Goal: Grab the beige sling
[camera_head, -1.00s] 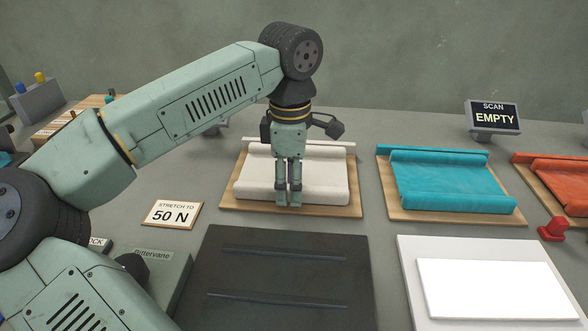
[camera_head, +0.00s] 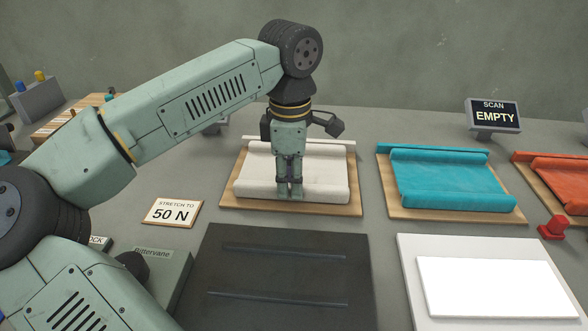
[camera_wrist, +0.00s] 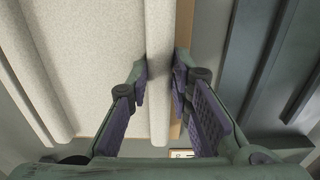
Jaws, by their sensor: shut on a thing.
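The beige sling (camera_head: 325,170) lies on a wooden board (camera_head: 236,209) at the middle back of the bench, with a rolled hem along its front and back. My gripper (camera_head: 289,194) points down at the front hem, near its middle. In the wrist view the sling (camera_wrist: 90,60) fills the left side, and the hem (camera_wrist: 160,50) runs between my purple-padded fingers (camera_wrist: 159,88). The fingers are shut on the hem. My gripper hides a strip of the sling in the head view.
A teal sling (camera_head: 455,180) and an orange sling (camera_head: 565,180) lie on boards to the right. A dark plate with two ridges (camera_head: 285,275) and a white panel (camera_head: 490,285) are in front. A "50 N" card (camera_head: 172,212) and an "EMPTY" scan display (camera_head: 494,116) stand nearby.

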